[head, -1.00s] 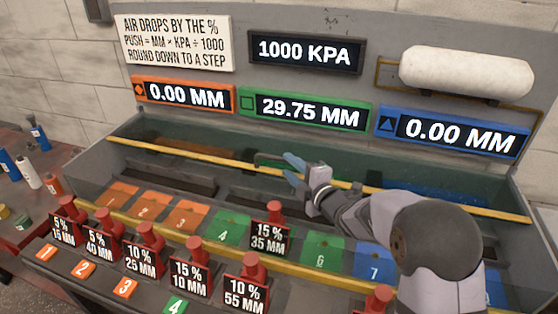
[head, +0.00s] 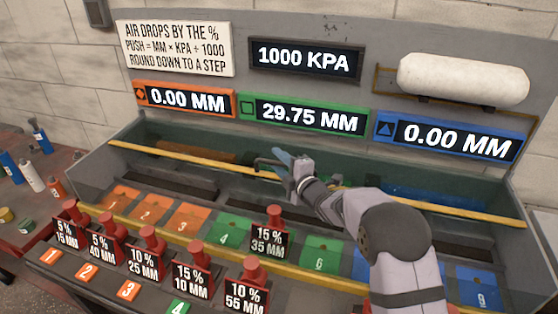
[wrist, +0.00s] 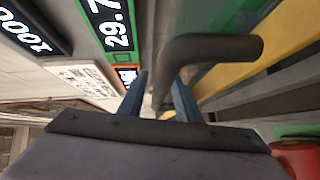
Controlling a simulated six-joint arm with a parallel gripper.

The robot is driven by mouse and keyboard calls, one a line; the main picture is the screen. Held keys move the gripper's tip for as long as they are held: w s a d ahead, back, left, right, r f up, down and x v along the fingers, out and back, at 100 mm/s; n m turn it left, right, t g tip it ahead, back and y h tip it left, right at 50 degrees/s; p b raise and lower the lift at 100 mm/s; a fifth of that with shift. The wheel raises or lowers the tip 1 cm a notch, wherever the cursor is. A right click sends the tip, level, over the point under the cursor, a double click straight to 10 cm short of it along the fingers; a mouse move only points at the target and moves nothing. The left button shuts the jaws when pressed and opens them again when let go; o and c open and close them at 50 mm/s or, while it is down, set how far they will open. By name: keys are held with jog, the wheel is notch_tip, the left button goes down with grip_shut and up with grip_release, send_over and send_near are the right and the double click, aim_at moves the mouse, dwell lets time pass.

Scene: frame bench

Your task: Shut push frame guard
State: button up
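The push frame guard appears as a clear tinted panel with a yellow bar (head: 180,158) along the bench. Its dark bent handle (head: 264,163) rises near the middle of that bar. The handle looms large in the wrist view (wrist: 212,46). My gripper (head: 281,158) is at the handle, with its blue fingers pointing up and left. In the wrist view its two fingers (wrist: 158,95) are apart, with the handle's bar running between them. Gaps seem to show beside the bar, so I see no firm grip. The exact contact is partly hidden.
Numbered coloured pads, such as green 6 (head: 319,255), lie in front of the yellow bar. Several red-topped weights (head: 268,240) with labels stand along the front. Displays (head: 307,57) and a white cylinder (head: 462,80) are behind. A side table with bottles (head: 33,176) is at left.

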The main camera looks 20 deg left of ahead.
grip_shut()
jog(key=shift+s+f+b, duration=0.2)
jog(key=shift+s+b, duration=0.3)
jog(key=shift+b, duration=0.05)
jog(key=s+b, duration=0.6)
jog(key=s, duration=0.5)
jog(key=shift+s+b, duration=0.25)
jog(key=shift+b, duration=0.1)
grip_release()
jog(key=shift+r, duration=0.1)
